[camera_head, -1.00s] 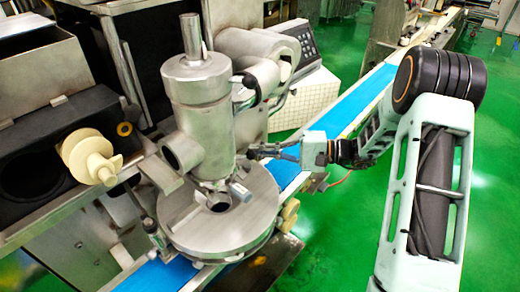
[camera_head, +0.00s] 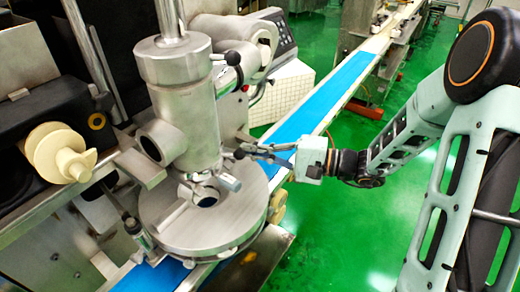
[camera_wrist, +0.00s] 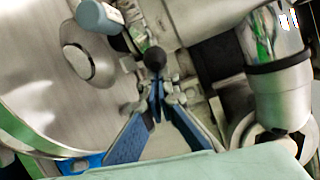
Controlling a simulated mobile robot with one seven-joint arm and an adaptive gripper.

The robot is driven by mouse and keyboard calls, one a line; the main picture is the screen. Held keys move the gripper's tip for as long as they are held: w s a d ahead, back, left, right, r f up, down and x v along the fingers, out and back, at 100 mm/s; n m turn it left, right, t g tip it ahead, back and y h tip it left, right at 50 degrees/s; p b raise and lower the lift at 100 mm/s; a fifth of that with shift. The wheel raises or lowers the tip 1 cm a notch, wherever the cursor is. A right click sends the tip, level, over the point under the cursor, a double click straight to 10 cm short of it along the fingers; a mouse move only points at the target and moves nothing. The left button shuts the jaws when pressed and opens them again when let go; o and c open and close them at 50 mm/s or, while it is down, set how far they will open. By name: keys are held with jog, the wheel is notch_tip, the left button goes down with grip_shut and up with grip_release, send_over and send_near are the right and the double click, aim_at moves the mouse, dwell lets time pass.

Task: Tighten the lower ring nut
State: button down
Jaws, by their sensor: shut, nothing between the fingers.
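The machine's upright steel cylinder (camera_head: 185,105) stands above a round steel disc (camera_head: 215,222). The lower ring nut seems to be around the cylinder's foot, but I cannot make out its edges. A short rod with a black ball knob (camera_wrist: 155,58) sticks out there. My gripper (camera_head: 247,152) comes in from the right, at the cylinder's lower right side. In the wrist view my blue-padded fingers (camera_wrist: 157,88) are together, with their tips just below the knob in the picture. I cannot tell whether they touch it.
A small grey cylinder end (camera_wrist: 98,16) is close to the knob in the wrist view. A blue conveyor belt (camera_head: 345,85) runs behind my gripper. A cream screw (camera_head: 62,155) is at the left. Green floor (camera_head: 350,235) is open at the lower right.

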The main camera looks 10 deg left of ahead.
jog(key=shift+s+d+b, duration=0.1)
jog(key=shift+s+b, duration=0.35)
jog(key=shift+s, duration=0.4)
